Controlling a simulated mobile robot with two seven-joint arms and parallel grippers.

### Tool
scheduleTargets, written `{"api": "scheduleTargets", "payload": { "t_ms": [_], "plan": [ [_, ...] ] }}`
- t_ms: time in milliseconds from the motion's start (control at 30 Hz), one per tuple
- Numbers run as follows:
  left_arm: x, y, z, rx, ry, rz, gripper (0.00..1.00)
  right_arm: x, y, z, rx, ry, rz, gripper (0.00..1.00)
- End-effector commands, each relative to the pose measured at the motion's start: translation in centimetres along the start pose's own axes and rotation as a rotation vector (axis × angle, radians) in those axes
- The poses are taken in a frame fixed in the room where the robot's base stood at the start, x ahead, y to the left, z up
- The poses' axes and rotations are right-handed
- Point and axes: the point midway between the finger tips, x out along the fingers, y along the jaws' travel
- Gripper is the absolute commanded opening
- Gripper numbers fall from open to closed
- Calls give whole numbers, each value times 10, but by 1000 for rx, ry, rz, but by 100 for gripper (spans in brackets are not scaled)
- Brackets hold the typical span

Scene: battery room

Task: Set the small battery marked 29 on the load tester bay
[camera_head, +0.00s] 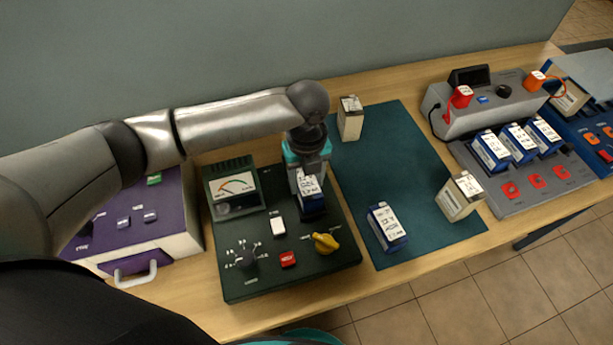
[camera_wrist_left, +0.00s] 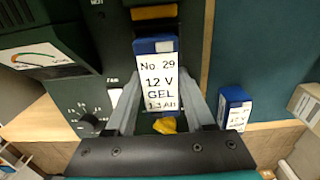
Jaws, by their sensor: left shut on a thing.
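The small battery marked No. 29 (camera_wrist_left: 160,85), blue with a white label reading 12 V GEL, is between the fingers of my left gripper (camera_wrist_left: 160,100). In the head view this battery (camera_head: 311,196) hangs upright from the left gripper (camera_head: 309,178), over the back right part of the dark green load tester (camera_head: 250,280). The fingers are shut on its sides. The bay under it is mostly hidden, and I cannot tell whether its bottom touches. The tester has a meter (camera_head: 236,186), a yellow lever (camera_head: 326,243) and a red button (camera_head: 288,259). My right gripper is not in view.
A teal mat (camera_head: 390,150) right of the tester holds another blue battery (camera_head: 387,227) and two cream ones (camera_head: 350,118), (camera_head: 459,196). A grey charger (camera_head: 530,185) with several blue batteries stands further right. A purple unit (camera_head: 170,215) stands left.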

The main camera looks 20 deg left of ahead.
Motion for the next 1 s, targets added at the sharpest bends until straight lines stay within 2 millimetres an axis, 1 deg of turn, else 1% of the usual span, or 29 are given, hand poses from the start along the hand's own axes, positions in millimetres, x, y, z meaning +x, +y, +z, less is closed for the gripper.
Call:
{"api": "scheduleTargets", "payload": {
  "t_ms": [500, 833, 1000],
  "plan": [
    [-1, -1, 0, 0, -1, -3, 0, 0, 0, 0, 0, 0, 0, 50],
    [-2, -1, 0, 0, -1, -3, 0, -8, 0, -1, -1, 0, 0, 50],
    [-1, -1, 0, 1, -1, -3, 0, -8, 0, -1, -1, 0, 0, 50]
  ]
}}
